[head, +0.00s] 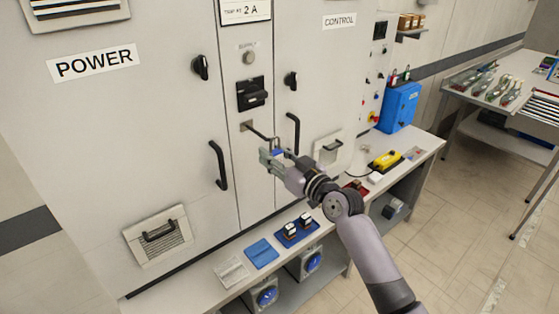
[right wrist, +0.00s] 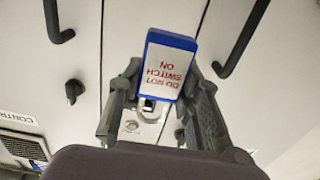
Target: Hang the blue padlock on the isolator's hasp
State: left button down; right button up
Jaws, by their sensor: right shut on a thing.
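The blue padlock (right wrist: 170,66) has a white label reading "DO NOT SWITCH ON" and shows upside down in the right wrist view. Its grey shackle (right wrist: 152,113) points toward the bottom of that view. My right gripper (right wrist: 166,88) is shut on the padlock's body. The isolator (head: 252,94) is a black switch above. A thin dark bar, seemingly the hasp (head: 260,132), juts from a small plate just above the gripper. I cannot tell whether the shackle touches it. My left gripper is not in view.
Black door handles (head: 218,165) and (head: 293,134) flank the middle panel.

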jog(key=shift+f+b+x, duration=0.2)
jog(key=shift+b+x, duration=0.4)
jog(key=shift+x, duration=0.2)
jog(key=shift+f+b+x, duration=0.15)
jog(key=shift+b+x, duration=0.45)
jog(key=shift+x, duration=0.25)
jog(key=shift+f+b+x, duration=0.2)
jog(key=shift+b+x, duration=0.4)
jog(key=shift+x, duration=0.2)
jog(key=o, duration=1.3)
jog(key=shift+s+d+f, duration=0.1)
